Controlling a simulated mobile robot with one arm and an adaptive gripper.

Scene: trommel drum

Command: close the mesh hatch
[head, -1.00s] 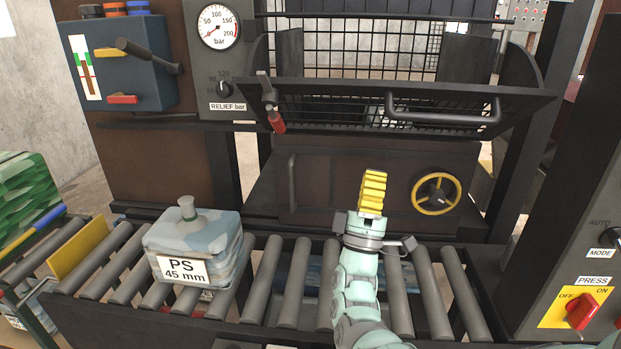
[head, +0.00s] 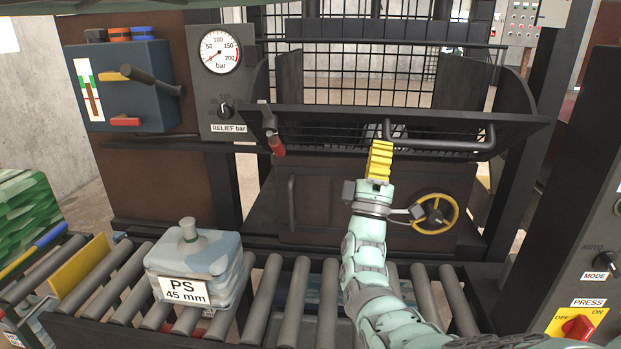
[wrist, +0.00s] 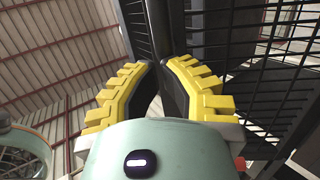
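The mesh hatch (head: 330,126) is a dark framed flap with wire mesh. It stands open, tilted out towards me below the drum's mesh opening, with side plates at its ends. A dark bar handle (head: 450,146) runs along the right part of its front. My gripper (head: 380,146), with yellow ridged fingers, is just below and at the handle's left end; I cannot tell whether it touches.
A red-tipped lever (head: 275,143) hangs at the hatch's left end. A yellow handwheel (head: 435,213) is to the right below the hatch. A block labelled PS 45 mm (head: 195,262) sits on the roller conveyor (head: 262,295). A control panel (head: 585,210) stands at the right.

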